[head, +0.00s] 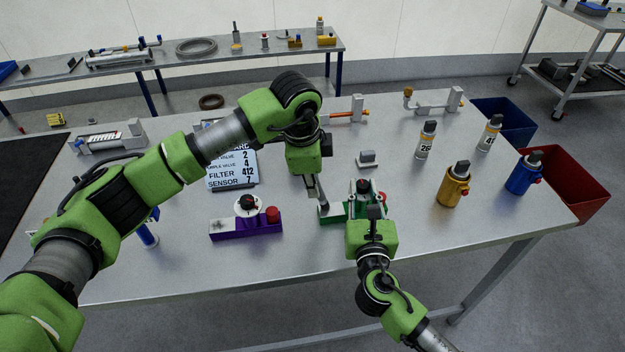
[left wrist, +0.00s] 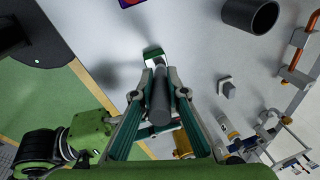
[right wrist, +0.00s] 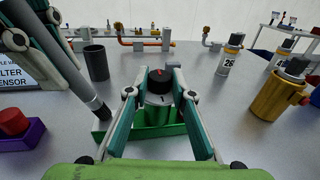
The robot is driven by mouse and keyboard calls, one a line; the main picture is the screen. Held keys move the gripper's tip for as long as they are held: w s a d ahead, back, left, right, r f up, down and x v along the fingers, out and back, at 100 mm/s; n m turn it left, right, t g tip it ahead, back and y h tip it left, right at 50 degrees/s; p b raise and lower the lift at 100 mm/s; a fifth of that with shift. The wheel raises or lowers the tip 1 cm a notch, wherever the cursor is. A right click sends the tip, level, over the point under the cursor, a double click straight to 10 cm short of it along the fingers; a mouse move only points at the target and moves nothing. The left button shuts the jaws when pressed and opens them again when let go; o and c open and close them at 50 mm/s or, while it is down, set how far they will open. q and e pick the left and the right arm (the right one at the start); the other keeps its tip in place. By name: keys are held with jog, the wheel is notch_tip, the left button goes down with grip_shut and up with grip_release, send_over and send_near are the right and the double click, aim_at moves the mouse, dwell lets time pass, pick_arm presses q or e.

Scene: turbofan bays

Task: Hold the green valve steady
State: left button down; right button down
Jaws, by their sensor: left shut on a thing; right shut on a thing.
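The green valve (head: 333,217) stands upright near the table's front edge, with a green base, a white collar and a black knob with a red mark. My right gripper (head: 369,203) is shut on its upper part; the right wrist view shows the fingers on both sides of the collar and knob (right wrist: 160,82). My left gripper (head: 319,197) is shut on a dark grey rod (left wrist: 161,98). The rod's lower end is beside the left end of the green base (right wrist: 103,132); whether they touch I cannot tell. The fingers hide part of the valve.
A purple valve (head: 245,228) stands to the left, and a sign (head: 232,168) lies behind it. A small grey block (head: 367,159) is behind the green valve. A yellow canister (head: 453,186) and a blue canister (head: 524,174) stand right. A dark cup (right wrist: 96,63) stands behind the rod.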

pick_arm(q)
jog(key=shift+s, duration=0.35)
jog(key=shift+w+d, duration=0.1)
jog(key=shift+w+d, duration=0.25)
jog(key=shift+w, duration=0.15)
jog(key=shift+a, duration=0.15)
jog(key=shift+s+a, duration=0.2)
jog(key=shift+a, duration=0.45)
jog(key=shift+d, duration=0.1)
jog(key=shift+s+d+f, duration=0.1)
jog(key=shift+s+d, duration=0.25)
jog(key=shift+d, duration=0.05)
